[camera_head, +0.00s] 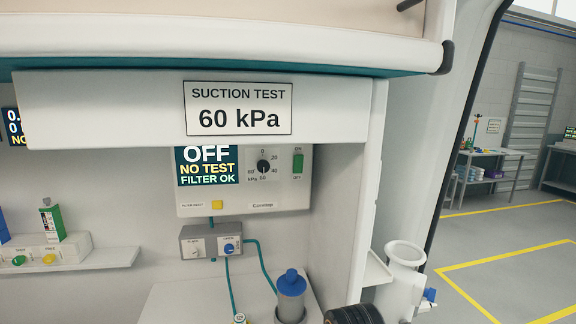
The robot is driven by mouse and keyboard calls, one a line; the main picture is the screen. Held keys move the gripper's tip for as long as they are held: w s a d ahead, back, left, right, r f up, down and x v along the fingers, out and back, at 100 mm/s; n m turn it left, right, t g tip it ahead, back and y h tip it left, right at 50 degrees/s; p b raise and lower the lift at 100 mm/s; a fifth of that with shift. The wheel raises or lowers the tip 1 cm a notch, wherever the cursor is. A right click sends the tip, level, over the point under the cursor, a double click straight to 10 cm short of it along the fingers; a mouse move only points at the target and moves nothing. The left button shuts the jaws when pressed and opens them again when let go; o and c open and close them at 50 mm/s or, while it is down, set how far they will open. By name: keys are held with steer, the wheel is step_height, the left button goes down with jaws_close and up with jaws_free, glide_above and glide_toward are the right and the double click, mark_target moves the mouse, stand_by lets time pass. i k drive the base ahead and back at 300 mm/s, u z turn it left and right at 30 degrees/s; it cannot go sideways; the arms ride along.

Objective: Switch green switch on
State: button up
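The green switch (298,164) is a small upright rocker at the right side of a white suction panel (243,208). A small label is printed above it and another below it, both too small to read surely. I cannot tell which way the rocker is tipped. The panel's display (208,166) reads "OFF", "NO TEST" and "FILTER OK". A black dial (263,167) sits between the display and the switch. My gripper is not in view.
A sign (238,108) reading "SUCTION TEST 60 kPa" hangs on the overhang above the panel. Below are a grey valve box (212,241), teal hoses and a blue-capped canister (291,293). A black ribbed part shows at the bottom edge. Space before the switch looks clear.

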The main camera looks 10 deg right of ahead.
mark_target(298, 160)
steer(key=k, duration=1.35)
steer(key=u, duration=0.4)
steer(key=i, duration=0.5)
steer(key=u, duration=0.5)
steer(key=i, duration=1.25)
steer(key=z, duration=0.65)
